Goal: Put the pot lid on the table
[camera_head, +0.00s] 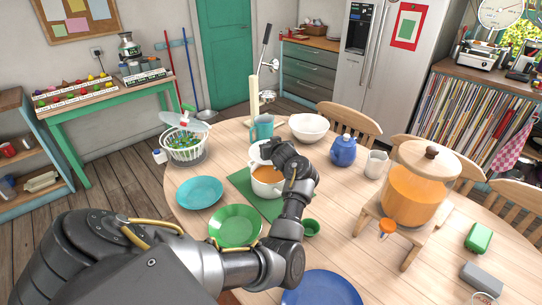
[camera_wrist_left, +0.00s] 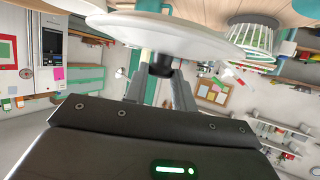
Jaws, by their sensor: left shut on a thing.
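The white pot lid (camera_wrist_left: 215,38) fills the top of the left wrist view, its dark knob between the fingers of my left gripper (camera_wrist_left: 160,72). In the head view the lid (camera_head: 258,152) is mostly hidden behind my left gripper (camera_head: 275,152), which is shut on it just above the pot's far side. The white pot (camera_head: 266,188) stands uncovered with orange soup in it, on a green mat (camera_head: 240,181). The wooden table (camera_head: 345,205) carries them. My right gripper is out of view.
A teal plate (camera_head: 199,191) and a green plate (camera_head: 235,226) lie left of the pot. An orange drink dispenser (camera_head: 415,190) is on the right. Bare wood shows right of the pot.

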